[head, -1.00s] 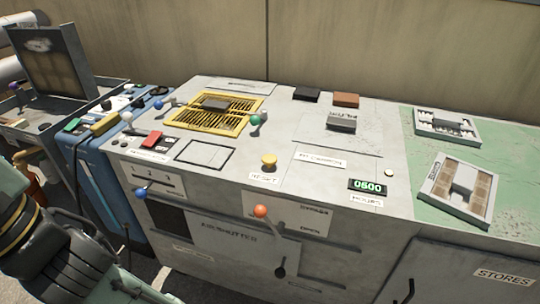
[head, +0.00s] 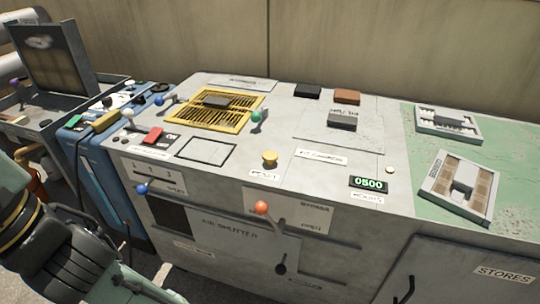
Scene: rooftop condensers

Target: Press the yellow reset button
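The yellow reset button (head: 270,157) is a round mushroom knob on the grey cabinet's top (head: 240,178), near its front edge. A white label lies just in front of it, its print blurred. The button looks raised and nothing touches it. My arm (head: 65,250) shows at the lower left, well apart from the button. My gripper is not seen in the head view.
An orange-knobbed lever (head: 262,208) stands out from the cabinet front below the button. A blue-knobbed lever (head: 142,188), a green knob (head: 257,116) and a red switch (head: 153,135) are nearby. The top around the button is clear.

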